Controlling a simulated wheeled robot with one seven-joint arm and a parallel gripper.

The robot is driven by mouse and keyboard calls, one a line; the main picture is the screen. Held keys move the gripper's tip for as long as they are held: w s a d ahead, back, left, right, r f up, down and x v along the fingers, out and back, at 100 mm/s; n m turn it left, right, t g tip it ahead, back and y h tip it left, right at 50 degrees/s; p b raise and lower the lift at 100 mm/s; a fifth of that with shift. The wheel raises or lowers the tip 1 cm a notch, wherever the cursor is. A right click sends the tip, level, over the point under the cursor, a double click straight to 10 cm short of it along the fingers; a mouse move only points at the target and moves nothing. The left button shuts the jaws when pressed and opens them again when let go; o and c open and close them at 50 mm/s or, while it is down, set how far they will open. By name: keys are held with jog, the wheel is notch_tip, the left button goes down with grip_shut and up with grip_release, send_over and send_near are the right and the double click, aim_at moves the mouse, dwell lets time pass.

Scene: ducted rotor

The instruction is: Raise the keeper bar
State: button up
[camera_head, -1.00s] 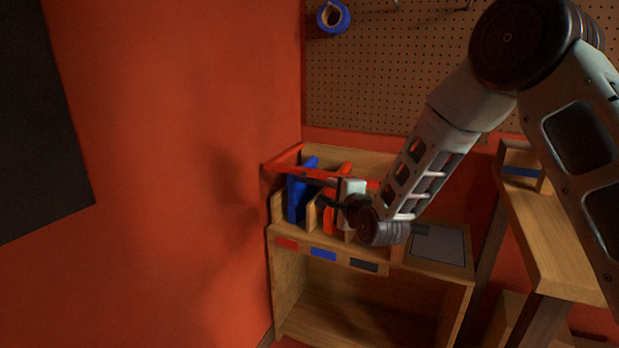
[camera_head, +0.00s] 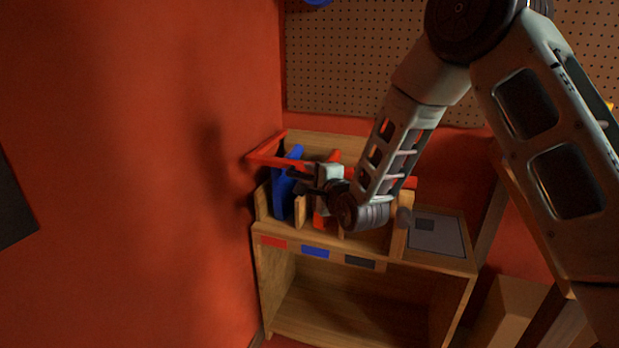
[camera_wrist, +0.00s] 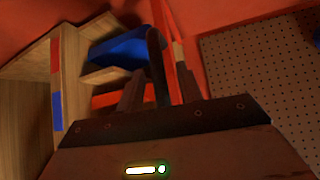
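The red keeper bar (camera_head: 266,157) runs along the upper front of a wooden rack, above the upright blue piece (camera_head: 287,185) and orange piece (camera_head: 321,213). My gripper (camera_head: 303,174) is at the bar, in front of the blue piece; my wrist hides part of the bar. In the wrist view the two fingers of my gripper (camera_wrist: 158,90) stand apart. A dark curved piece (camera_wrist: 156,55) shows between them, with the red bar (camera_wrist: 166,30) just beside it. I cannot tell whether the fingers touch either.
The wooden rack (camera_head: 363,250) has red, blue and dark labels and an open shelf below. A grey panel (camera_head: 440,238) lies on its right side. The orange wall (camera_head: 150,170) stands close on the left, and a pegboard (camera_head: 350,70) is behind.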

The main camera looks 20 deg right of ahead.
grip_shut()
jog(key=shift+r+p, duration=0.55)
jog(key=w+d+r+m+g+y+p, duration=0.1)
jog(key=w+d+r+m+g+p, duration=0.15)
jog(key=r+p, duration=0.8)
jog(key=w+d+r+m+g+p, duration=0.2)
jog(key=w+r+g+p, duration=0.1)
jog(key=r+p, duration=0.75)
jog(key=w+d+r+m+g+y+p, duration=0.1)
jog(key=w+d+r+g+p, duration=0.1)
jog(key=w+d+r+p, duration=0.2)
jog(key=w+d+r+m+g+y+p, duration=0.1)
jog(key=w+d+r+p, duration=0.3)
jog(key=w+p, duration=0.5)
jog(key=shift+w+d+r+g+y+p, duration=0.35)
jog(key=shift+d+g+p, duration=0.3)
jog(key=shift+p, duration=0.65)
jog(key=shift+d, duration=0.1)
